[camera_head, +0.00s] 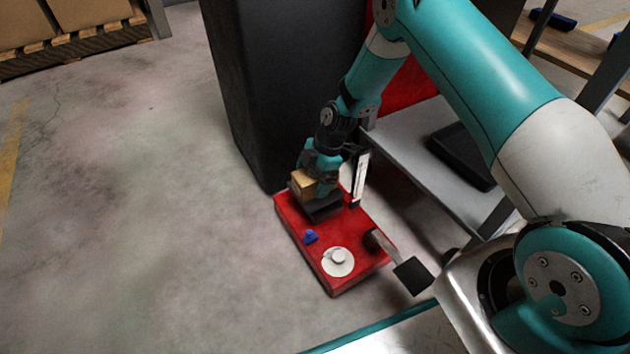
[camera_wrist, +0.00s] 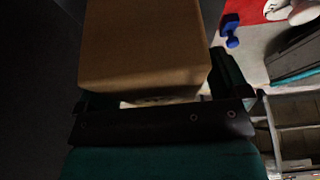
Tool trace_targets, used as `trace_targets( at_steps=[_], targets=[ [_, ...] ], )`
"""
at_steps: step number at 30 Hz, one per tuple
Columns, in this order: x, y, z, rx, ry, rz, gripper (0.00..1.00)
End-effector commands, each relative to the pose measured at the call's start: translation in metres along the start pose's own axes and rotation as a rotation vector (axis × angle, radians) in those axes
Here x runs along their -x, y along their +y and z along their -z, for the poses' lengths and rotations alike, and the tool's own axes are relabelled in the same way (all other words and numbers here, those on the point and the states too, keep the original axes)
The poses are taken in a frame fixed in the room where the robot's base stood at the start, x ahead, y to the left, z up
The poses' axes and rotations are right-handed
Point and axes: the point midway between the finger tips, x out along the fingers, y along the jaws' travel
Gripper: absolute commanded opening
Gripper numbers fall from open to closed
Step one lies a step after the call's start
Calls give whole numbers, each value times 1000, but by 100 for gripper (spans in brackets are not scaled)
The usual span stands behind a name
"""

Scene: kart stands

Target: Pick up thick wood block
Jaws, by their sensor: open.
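The thick wood block (camera_head: 303,184) is tan and box-shaped. It sits at the far end of a low red platform (camera_head: 312,256). My gripper (camera_head: 314,188) is down at the block, and the arm partly hides it in the head view. In the wrist view the block (camera_wrist: 145,45) fills the upper middle, close to the gripper (camera_wrist: 160,98). The jaws are open, with a finger at each side of the block. Whether either finger touches it I cannot tell.
A small blue piece (camera_head: 310,237) and a white round object (camera_head: 338,261) lie on the red platform. A tall black bin (camera_head: 285,85) stands behind it. A grey shelf (camera_head: 410,150) is close on the right. Concrete floor at left is clear.

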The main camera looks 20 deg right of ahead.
Motion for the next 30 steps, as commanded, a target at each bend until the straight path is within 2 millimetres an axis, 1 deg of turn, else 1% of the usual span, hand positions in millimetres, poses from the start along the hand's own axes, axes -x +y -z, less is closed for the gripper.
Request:
trace_targets(
  at_steps=[20, 21, 23, 24, 26, 27, 28, 30],
  targets=[
    [-4, 0, -2, 0, 0, 0, 94],
    [-4, 0, -2, 0, 0, 0, 84],
    [-4, 0, -2, 0, 0, 0, 71],
    [-4, 0, -2, 0, 0, 0, 61],
    [-4, 0, -2, 0, 0, 0, 48],
    [-4, 0, -2, 0, 0, 0, 38],
    [-4, 0, -2, 0, 0, 1, 34],
    [-4, 0, -2, 0, 0, 0, 34]
  ],
)
